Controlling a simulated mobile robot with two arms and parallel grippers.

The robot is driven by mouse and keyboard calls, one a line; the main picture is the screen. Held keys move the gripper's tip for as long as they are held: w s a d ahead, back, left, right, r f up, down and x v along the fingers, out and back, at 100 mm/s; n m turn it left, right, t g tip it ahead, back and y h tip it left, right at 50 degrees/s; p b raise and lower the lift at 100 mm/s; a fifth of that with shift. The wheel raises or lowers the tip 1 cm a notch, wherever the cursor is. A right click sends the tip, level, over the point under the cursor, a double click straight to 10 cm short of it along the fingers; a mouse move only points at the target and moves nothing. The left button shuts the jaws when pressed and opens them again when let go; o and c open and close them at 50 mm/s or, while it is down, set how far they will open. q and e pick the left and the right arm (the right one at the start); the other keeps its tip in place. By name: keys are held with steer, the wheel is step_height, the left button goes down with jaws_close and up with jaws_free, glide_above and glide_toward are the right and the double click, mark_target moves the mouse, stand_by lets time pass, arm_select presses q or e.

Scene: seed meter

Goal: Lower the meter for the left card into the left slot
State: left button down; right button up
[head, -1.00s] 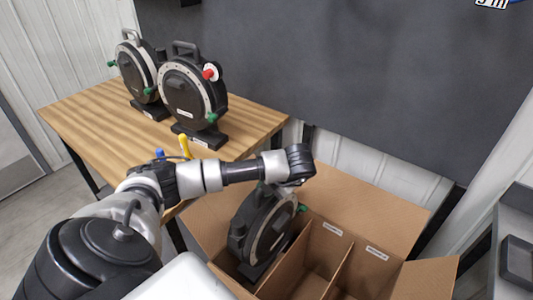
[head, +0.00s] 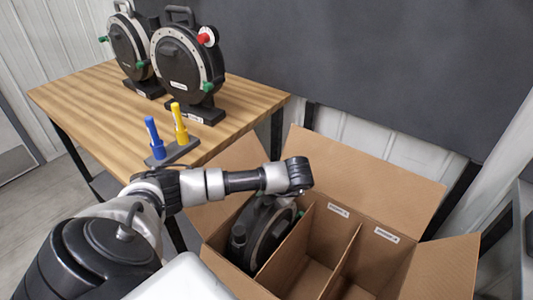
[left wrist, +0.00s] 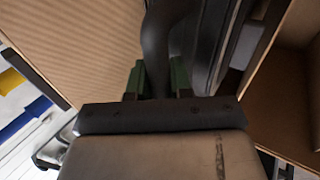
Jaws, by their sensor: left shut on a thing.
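The held meter (head: 268,228), a dark round housing with a pale rim and a green knob, is upright in the left slot of the cardboard box (head: 310,232). Its lower part is hidden by the box walls, so I cannot tell whether it touches the floor. My left gripper is shut on its dark handle in the left wrist view (left wrist: 160,78), between two green finger pads. In the head view my wrist hides the fingers. My right gripper is not in view.
The middle slot (head: 310,278) and right slot (head: 375,275) look empty, with white labels on the back wall. Two more meters (head: 187,70) (head: 130,48) stand on the wooden table (head: 85,95). Blue (head: 155,140) and yellow (head: 180,125) markers stand in a holder near its edge.

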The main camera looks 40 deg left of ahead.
arm_select(q)
step_height(320, 180, down, 8)
steer(key=b, duration=0.5)
steer(key=shift+w+b, duration=0.1)
steer(key=shift+b, duration=0.25)
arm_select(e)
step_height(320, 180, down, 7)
arm_select(q)
steer(key=shift+f+b, duration=1.5)
steer(key=shift+f, duration=0.5)
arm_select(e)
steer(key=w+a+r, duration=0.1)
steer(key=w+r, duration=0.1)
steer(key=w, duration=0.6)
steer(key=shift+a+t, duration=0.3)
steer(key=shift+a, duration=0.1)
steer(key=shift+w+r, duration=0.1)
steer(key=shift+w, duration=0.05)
arm_select(q)
steer(key=shift+f, duration=0.15)
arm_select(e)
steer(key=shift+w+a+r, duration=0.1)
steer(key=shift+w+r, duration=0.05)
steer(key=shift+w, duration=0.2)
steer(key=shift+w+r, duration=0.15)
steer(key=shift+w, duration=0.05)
